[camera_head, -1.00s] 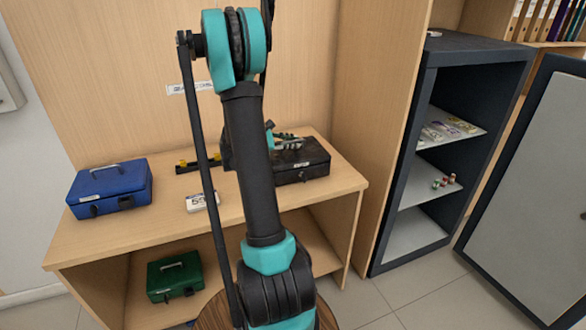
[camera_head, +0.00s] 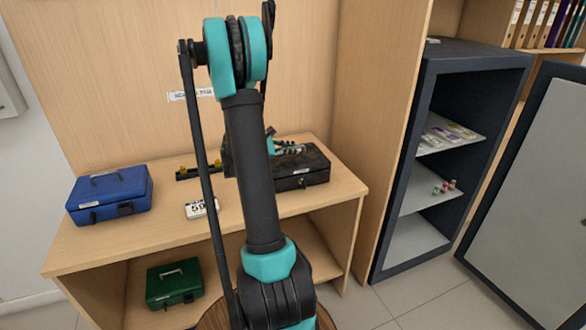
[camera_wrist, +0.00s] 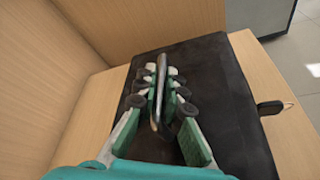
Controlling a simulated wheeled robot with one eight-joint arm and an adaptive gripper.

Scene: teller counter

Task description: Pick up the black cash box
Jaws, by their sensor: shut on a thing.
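The black cash box (camera_head: 303,178) sits on the right end of the wooden counter in the head view, partly hidden behind my arm. In the wrist view its dark lid (camera_wrist: 222,92) fills the middle, with a metal handle (camera_wrist: 160,88) standing up from it. My gripper (camera_wrist: 164,92) is over the lid with its teal fingers on both sides of the handle, shut on it. My gripper (camera_head: 285,148) also shows small above the box in the head view. The box appears to rest on the counter.
A blue cash box (camera_head: 110,193) stands at the counter's left, and a green one (camera_head: 174,283) on the shelf below. A white number block (camera_head: 201,208) and a dark tray (camera_head: 196,172) lie between. An open dark cabinet (camera_head: 432,170) stands at right.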

